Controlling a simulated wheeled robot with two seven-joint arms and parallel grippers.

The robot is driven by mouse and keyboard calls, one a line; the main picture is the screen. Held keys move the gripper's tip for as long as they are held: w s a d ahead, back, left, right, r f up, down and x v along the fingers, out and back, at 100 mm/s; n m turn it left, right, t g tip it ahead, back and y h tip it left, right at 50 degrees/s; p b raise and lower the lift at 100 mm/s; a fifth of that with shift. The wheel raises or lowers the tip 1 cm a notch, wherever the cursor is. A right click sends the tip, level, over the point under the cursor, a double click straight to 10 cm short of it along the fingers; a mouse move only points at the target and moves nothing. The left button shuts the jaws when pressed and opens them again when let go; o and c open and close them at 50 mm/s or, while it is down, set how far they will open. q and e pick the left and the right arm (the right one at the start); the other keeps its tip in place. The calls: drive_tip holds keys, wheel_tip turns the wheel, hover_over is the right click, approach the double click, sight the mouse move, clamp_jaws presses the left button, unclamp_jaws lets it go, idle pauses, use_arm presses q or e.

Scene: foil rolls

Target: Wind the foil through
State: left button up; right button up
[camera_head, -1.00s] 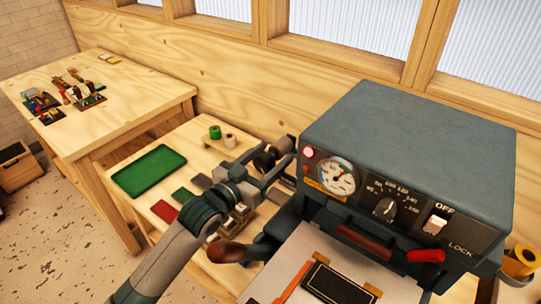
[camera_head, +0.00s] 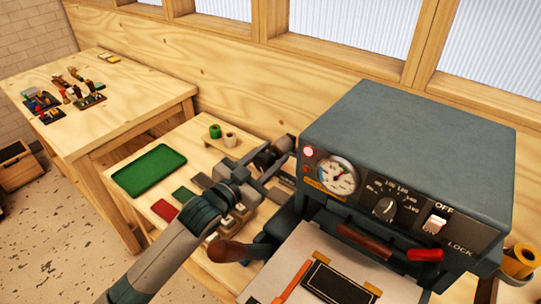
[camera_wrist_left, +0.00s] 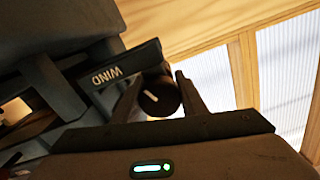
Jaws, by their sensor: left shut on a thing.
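The dark foil machine (camera_head: 410,125) stands at the right. A black wind knob (camera_wrist_left: 160,97) with a white mark shows in the left wrist view, beside a plate lettered WIND (camera_wrist_left: 107,77). My left gripper (camera_wrist_left: 160,100) is at the machine's left side, its two fingers on either side of the knob and shut on it. In the head view the left gripper (camera_head: 275,158) partly hides the knob. A gold foil roll (camera_head: 521,260) sits at the machine's right side. My right gripper is not in view.
A green tray (camera_head: 149,171), a green roll (camera_head: 215,131) and a pale roll (camera_head: 230,139) are on the table to the left. A lever with a brown handle (camera_head: 226,252) juts out at the machine's front left. A second table (camera_head: 120,100) stands further left.

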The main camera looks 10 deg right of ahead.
use_arm(q)
drive_tip(key=shift+m, duration=2.1)
drive_tip(key=o, duration=1.1)
drive_tip(key=shift+c, duration=0.2)
drive_tip(key=shift+f, duration=0.15)
drive_tip(key=shift+s+f, duration=0.1)
drive_tip(key=shift+f, duration=0.05)
